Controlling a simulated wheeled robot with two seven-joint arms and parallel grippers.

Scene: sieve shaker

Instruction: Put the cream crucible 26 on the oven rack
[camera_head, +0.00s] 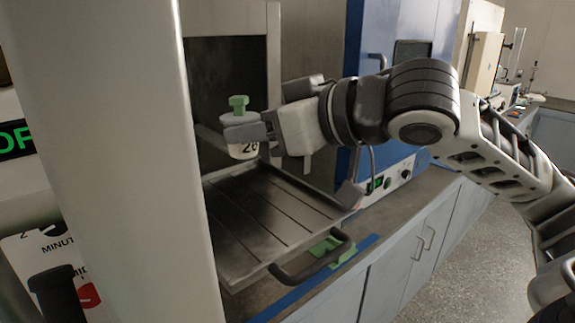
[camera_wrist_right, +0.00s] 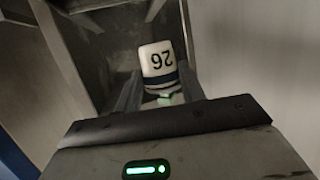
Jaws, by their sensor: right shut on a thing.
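The cream crucible 26 (camera_head: 244,151) has a lid with a green knob (camera_head: 238,103). My right gripper (camera_head: 247,132) is shut on it near the top and holds it roughly upright. It hangs above the back left part of the grey oven rack (camera_head: 250,218), in front of the dark oven opening. In the right wrist view the crucible (camera_wrist_right: 157,60) shows its black "26" upside down and a dark band, between the fingers. The pulled-out rack is a grooved metal tray with a dark handle (camera_head: 312,262). My left gripper is not in view.
A pale upright panel (camera_head: 150,130) stands close on the left and hides part of the oven. A blue-and-grey appliance (camera_head: 400,160) stands right of the rack. A green piece (camera_head: 330,250) lies on the counter below the rack's handle. The visible rack surface is bare.

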